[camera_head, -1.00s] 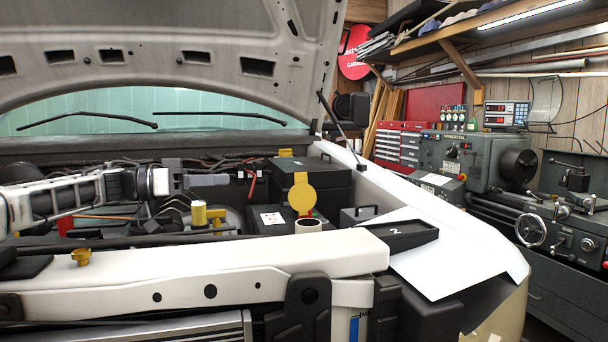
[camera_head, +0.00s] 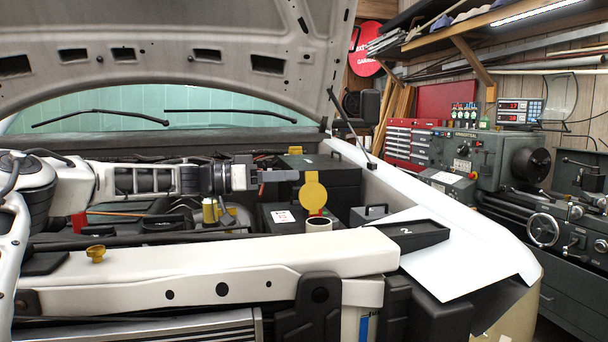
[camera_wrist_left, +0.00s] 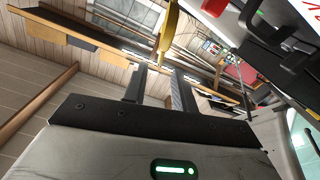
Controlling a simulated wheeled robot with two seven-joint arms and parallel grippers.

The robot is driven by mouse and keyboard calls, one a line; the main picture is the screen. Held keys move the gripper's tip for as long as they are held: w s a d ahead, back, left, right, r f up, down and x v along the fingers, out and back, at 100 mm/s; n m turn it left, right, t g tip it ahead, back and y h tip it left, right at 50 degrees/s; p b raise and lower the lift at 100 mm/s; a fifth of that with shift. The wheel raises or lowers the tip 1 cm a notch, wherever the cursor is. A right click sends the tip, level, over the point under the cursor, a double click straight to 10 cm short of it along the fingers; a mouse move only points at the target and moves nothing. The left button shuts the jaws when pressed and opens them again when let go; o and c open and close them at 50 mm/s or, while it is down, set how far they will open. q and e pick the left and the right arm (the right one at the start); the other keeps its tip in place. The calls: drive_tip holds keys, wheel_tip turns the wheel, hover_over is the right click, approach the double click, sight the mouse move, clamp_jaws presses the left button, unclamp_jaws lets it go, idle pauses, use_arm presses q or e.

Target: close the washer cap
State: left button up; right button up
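The washer cap (camera_head: 313,193) is a yellow disc standing upright and open above the pale washer neck (camera_head: 319,224) in the head view. The neck's dark mouth is uncovered. My left gripper (camera_head: 292,176) comes in from the left, its fingertips close to the cap's left edge. In the left wrist view the cap (camera_wrist_left: 168,32) shows nearly edge-on, just beyond the gap between the two spread black fingers (camera_wrist_left: 160,70). The left gripper is open with nothing between its fingers. Whether a fingertip touches the cap cannot be told. My right gripper is not in view.
A black box (camera_head: 335,180) stands behind the cap. A black tray marked 2 (camera_head: 412,234) lies to the right on a white sheet (camera_head: 470,262). The white front beam (camera_head: 220,262), with a small yellow cap (camera_head: 96,253), runs in front. The raised hood (camera_head: 190,28) hangs above.

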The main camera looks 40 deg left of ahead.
sight(304, 186)
use_arm(q)
drive_tip(key=shift+x, duration=2.3)
drive_tip(key=shift+c, duration=0.4)
clamp_jaws()
drive_tip(key=shift+s, duration=0.1)
